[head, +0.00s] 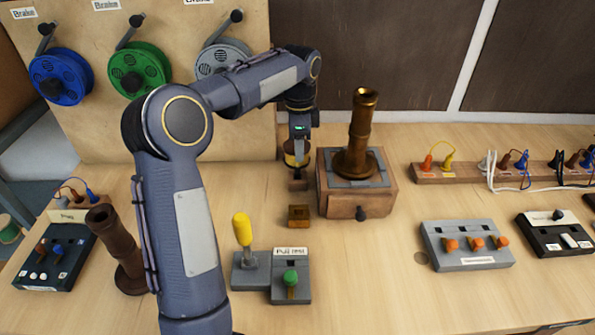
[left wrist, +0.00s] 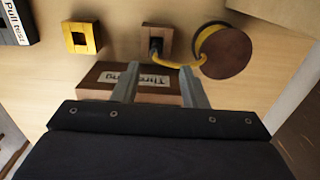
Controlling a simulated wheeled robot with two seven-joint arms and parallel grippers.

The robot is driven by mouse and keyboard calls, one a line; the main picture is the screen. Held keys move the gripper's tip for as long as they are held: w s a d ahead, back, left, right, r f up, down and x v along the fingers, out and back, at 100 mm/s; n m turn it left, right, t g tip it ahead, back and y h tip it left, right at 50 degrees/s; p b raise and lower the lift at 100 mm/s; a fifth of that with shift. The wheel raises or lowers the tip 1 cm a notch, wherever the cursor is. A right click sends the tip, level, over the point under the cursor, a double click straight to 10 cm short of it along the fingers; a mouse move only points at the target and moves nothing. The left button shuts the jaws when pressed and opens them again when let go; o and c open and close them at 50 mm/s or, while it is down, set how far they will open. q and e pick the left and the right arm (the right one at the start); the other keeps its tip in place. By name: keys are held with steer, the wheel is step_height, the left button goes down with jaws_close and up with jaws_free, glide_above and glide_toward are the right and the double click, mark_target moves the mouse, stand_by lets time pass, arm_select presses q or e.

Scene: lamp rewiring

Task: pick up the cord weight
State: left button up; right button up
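The cord weight appears to be the small dark piece (left wrist: 156,46) set in a square wooden holder (left wrist: 146,33) in the left wrist view. Yellow cord (left wrist: 182,65) runs from it to a round brown spool (left wrist: 226,52) beside the holder. In the head view the holder (head: 297,184) stands left of the lamp box, and the weight cannot be made out there. My left gripper (head: 297,152) points down above the holder and spool area. Its two fingers are apart, with nothing held between them; their tips (left wrist: 159,69) appear just below the holder in the wrist view. My right gripper is out of view.
A brown column (head: 117,245) stands left.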

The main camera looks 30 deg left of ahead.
mark_target(298, 167)
arm_select(q)
steer(key=f, duration=0.5)
steer(key=shift+s+f, duration=0.35)
jaws_close()
